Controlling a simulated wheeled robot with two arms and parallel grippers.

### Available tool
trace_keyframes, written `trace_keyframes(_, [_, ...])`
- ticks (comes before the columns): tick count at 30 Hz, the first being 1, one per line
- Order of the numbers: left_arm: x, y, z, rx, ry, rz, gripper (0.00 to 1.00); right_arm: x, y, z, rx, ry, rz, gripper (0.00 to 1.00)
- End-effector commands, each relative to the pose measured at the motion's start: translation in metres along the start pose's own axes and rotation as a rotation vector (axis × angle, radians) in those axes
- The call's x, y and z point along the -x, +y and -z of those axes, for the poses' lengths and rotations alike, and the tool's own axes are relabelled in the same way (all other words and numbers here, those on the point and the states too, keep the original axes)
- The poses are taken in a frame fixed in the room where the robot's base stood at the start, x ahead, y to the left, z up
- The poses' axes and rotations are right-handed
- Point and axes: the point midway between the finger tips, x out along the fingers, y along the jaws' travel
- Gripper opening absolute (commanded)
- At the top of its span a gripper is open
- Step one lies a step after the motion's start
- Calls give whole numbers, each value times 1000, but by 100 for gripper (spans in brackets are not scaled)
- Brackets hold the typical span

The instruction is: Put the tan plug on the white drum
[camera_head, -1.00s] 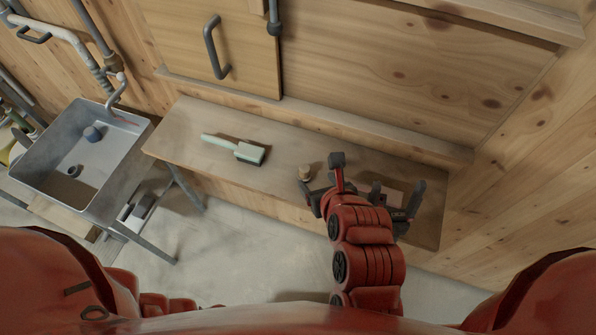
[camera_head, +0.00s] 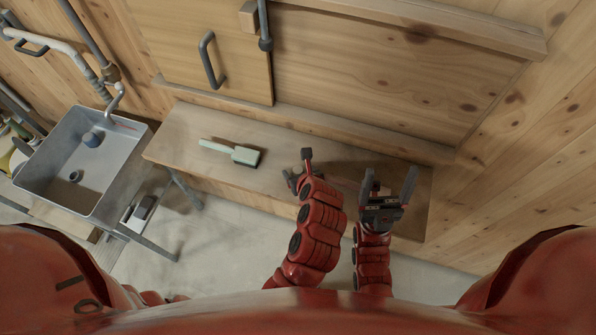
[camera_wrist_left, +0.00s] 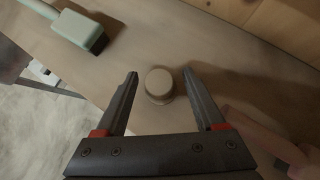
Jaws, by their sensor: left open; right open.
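The tan plug (camera_wrist_left: 159,86) is a small round-topped piece standing on the wooden bench. In the left wrist view it sits between the two fingers of my left gripper (camera_wrist_left: 160,75), with a gap on each side. In the head view my left gripper (camera_head: 298,169) is open over the bench and mostly hides the plug. My right gripper (camera_head: 389,187) is open and empty above the bench's right part, fingers pointing away from me. I see no white drum in these views.
A pale green brush (camera_head: 232,150) lies on the bench (camera_head: 190,125) left of my left gripper. A metal sink (camera_head: 112,135) with a blue item (camera_head: 92,139) stands further left. In the left wrist view a pale pink shape (camera_wrist_left: 262,133), unclear, lies to the right.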

Motion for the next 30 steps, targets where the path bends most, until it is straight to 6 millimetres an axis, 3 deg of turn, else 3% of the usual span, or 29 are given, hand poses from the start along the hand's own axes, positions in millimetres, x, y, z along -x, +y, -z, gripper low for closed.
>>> trace_keyframes(2, [-7,3,-6,-3,0,-6,71,-16,1,3,0,0,0,79])
trace_keyframes(7, [-26,0,-2,-2,0,-1,71,-20,1,3,0,0,0,79])
trace_keyframes(16, [-30,0,-1,1,-2,2,69,-20,1,3,0,0,0,79])
trace_keyframes(27, [-30,0,-1,0,0,2,2,-20,1,3,0,0,0,79])
trace_keyframes(30, [-30,0,0,-1,1,1,0,-20,1,3,0,0,0,79])
